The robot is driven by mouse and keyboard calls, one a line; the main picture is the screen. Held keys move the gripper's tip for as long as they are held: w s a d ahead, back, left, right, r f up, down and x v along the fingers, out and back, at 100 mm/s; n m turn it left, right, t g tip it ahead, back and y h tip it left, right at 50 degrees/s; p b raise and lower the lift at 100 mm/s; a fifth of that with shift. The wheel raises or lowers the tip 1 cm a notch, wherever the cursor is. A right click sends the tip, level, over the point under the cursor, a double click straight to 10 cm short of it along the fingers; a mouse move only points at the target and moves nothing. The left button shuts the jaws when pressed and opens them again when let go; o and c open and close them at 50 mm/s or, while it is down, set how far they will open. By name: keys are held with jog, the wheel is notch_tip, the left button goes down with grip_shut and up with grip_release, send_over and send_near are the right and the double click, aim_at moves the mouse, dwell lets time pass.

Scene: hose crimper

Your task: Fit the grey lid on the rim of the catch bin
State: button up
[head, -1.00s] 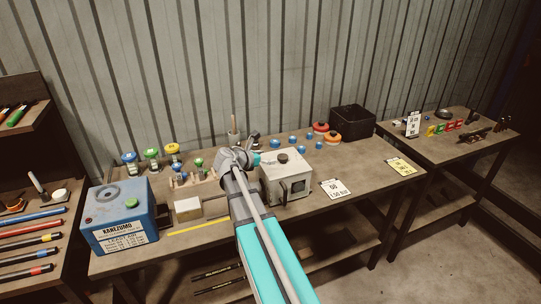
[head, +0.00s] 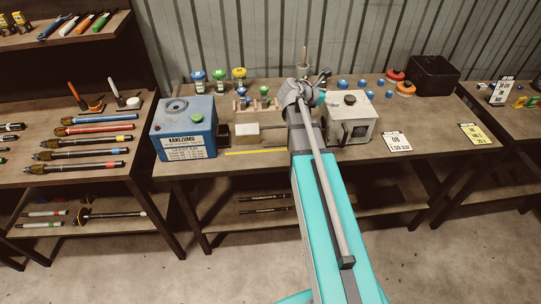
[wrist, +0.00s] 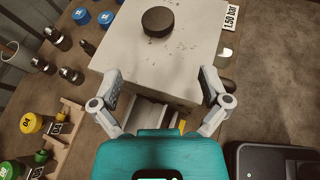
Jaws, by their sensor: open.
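My gripper (head: 303,92) is above the main bench, beside the left side of the pale box-shaped machine (head: 352,122) with a dark knob on top. In the wrist view my gripper (wrist: 162,80) is open, with its two fingers apart. A grey metal, channel-like part (wrist: 150,114) shows between and beyond the fingers; nothing is clearly gripped. A black open-topped bin (head: 433,76) stands at the back right of the bench. It is the only bin I can make out, and I cannot tell its inside. I cannot identify a grey lid in either view.
A blue machine (head: 184,130) stands at the bench's left end. Several coloured caps, blue discs and small fittings line the back. A left rack (head: 75,165) holds hoses and tools.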

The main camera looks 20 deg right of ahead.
jog(key=s+a+f+m+y, duration=0.3)
jog(key=s+a+m+y, duration=0.1)
jog(key=a, duration=0.6)
jog(key=s+a+f+m+g+y, duration=0.1)
jog(key=s+a+f+m+y, duration=0.3)
jog(key=a+m, duration=0.4)
jog(key=s+a+f+m+g+y, duration=0.1)
jog(key=s+a+f+m+y, duration=0.2)
jog(key=a, duration=1)
jog(key=s+m+y, duration=0.1)
jog(key=s+m, duration=0.2)
jog(key=m, duration=0.1)
jog(key=shift+s+a+f+y, duration=0.15)
jog(key=shift+s+f+y, duration=0.2)
jog(key=shift+y, duration=0.05)
